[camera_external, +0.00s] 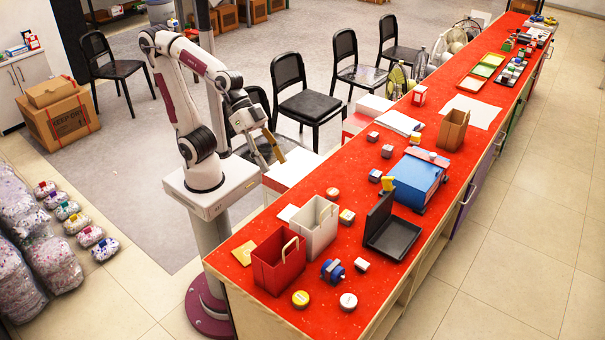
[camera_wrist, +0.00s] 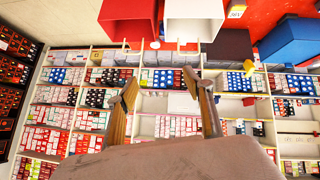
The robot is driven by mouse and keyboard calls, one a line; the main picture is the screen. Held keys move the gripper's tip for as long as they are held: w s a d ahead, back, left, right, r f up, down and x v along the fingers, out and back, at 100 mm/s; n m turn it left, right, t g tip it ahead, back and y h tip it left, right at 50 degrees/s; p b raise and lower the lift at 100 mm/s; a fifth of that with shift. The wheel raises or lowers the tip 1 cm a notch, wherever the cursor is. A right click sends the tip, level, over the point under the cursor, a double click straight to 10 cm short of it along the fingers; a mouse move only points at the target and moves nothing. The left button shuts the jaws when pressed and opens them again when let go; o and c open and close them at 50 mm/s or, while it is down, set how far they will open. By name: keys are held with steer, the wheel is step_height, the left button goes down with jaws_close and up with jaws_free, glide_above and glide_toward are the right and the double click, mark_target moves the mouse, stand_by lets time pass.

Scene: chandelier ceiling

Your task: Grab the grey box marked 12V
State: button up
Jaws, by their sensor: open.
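My gripper (camera_external: 272,160) is open and empty, left of the red counter, over a white surface and apart from everything on the counter. Its two brown fingers also show spread apart in the wrist view (camera_wrist: 160,88).
On the near counter stand a red bag (camera_external: 278,266), a white bag (camera_external: 316,232), an open black case (camera_external: 392,238) and a blue case (camera_external: 417,182). A brown open box (camera_external: 453,130) stands farther back. Black chairs (camera_external: 303,100) stand behind the counter.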

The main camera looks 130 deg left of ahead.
steer(key=w+a+n+t+y, duration=0.2)
steer(key=w+a+n+y, duration=0.1)
steer(key=w+a, duration=0.6)
steer(key=w+a+n+t+y, duration=0.1)
steer(key=w+a+n+y, duration=0.15)
steer(key=w+a, duration=0.65)
steer(key=w+a+f+n+g+y, duration=0.2)
steer(key=w+a+f+n+y, duration=0.35)
steer(key=a, duration=0.45)
steer(key=n+g+y, duration=0.4)
steer(key=n+g, duration=0.2)
steer(key=g, duration=0.5)
glide_above(375, 176)
steer(key=d, duration=0.5)
step_height(375, 176, down, 16)
steer(key=shift+s+a+f, duration=0.15)
steer(key=shift+f, duration=0.05)
steer(key=shift+f, duration=0.1)
steer(key=shift+f, duration=3.4)
